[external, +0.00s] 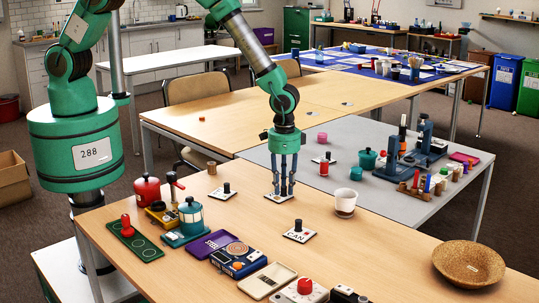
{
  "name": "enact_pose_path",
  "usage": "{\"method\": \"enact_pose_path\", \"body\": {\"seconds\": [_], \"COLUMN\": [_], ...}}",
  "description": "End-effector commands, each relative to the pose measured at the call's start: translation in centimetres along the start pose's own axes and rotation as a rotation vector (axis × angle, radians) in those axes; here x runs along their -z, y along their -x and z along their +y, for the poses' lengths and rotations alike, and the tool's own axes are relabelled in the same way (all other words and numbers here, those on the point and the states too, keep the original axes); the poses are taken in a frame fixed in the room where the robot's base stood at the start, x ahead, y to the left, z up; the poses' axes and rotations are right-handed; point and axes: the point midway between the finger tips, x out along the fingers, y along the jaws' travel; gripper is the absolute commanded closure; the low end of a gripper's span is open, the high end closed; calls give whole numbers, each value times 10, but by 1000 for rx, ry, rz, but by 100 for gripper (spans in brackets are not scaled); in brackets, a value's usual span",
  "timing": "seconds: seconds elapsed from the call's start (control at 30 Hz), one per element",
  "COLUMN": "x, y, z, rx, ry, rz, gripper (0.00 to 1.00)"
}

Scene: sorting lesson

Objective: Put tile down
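My gripper (283,192) points straight down over the wooden table (390,262), its fingertips at a white tile (270,197). The tile is at or just above the tabletop; I cannot tell which. The fingers hide part of it, and whether they grip it is too small to see. Another white tile marked "CAN" (291,238) with a black knob lies on the table nearer the camera. A third white tile (219,195) with a black knob lies to the left of the gripper.
A white cup (345,202) stands right of the gripper, and a cork-coloured bowl (469,266) at the right. Several gadgets, including a teal canister (193,217) and a blue device (240,260), line the left and front. The tabletop between the CAN tile and bowl is clear.

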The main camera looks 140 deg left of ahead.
Motion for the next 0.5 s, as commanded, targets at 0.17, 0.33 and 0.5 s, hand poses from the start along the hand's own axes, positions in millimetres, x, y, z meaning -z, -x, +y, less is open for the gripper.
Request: {"method": "enact_pose_path", "body": {"seconds": [0.17, 0.33, 0.5], "x": [0, 0, 1], "y": [0, 1, 8], "z": [0, 0, 0], "rx": [0, 0, 0], "ry": [0, 0, 0], "rz": [0, 0, 2], "gripper": [66, 66, 66]}}
